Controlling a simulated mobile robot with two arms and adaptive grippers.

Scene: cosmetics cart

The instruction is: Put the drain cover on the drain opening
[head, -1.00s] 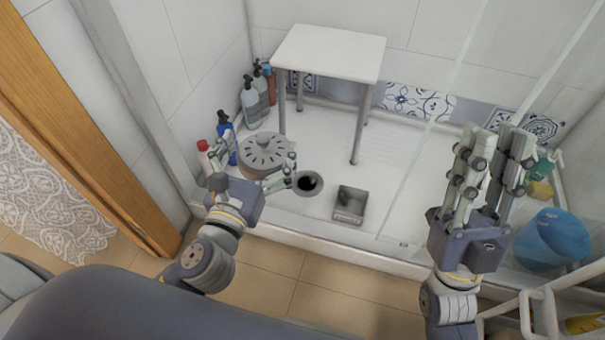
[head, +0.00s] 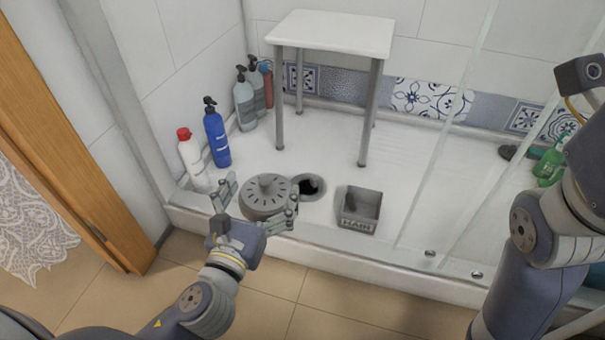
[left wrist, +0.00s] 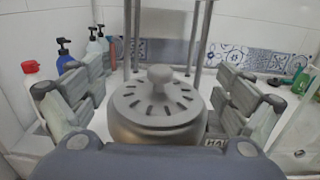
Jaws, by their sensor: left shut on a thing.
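The drain cover (head: 268,190) is a thick round grey piece with slots around its top and a knob in the middle. My left gripper (head: 257,205) is shut on it, one finger on each side. It also fills the middle of the left wrist view (left wrist: 158,112), upright between the fingers (left wrist: 155,110). The drain opening (head: 310,187) is a dark hole with a grey rim in the white shower floor, just right of the cover. The cover hides part of the rim in the head view. The opening is hidden in the left wrist view. My right gripper is out of view.
A white stool (head: 335,33) stands behind. A red-capped white bottle (head: 194,162), a blue bottle (head: 216,138) and grey pump bottles (head: 245,103) line the left wall. The front ledge (head: 300,240) is low.

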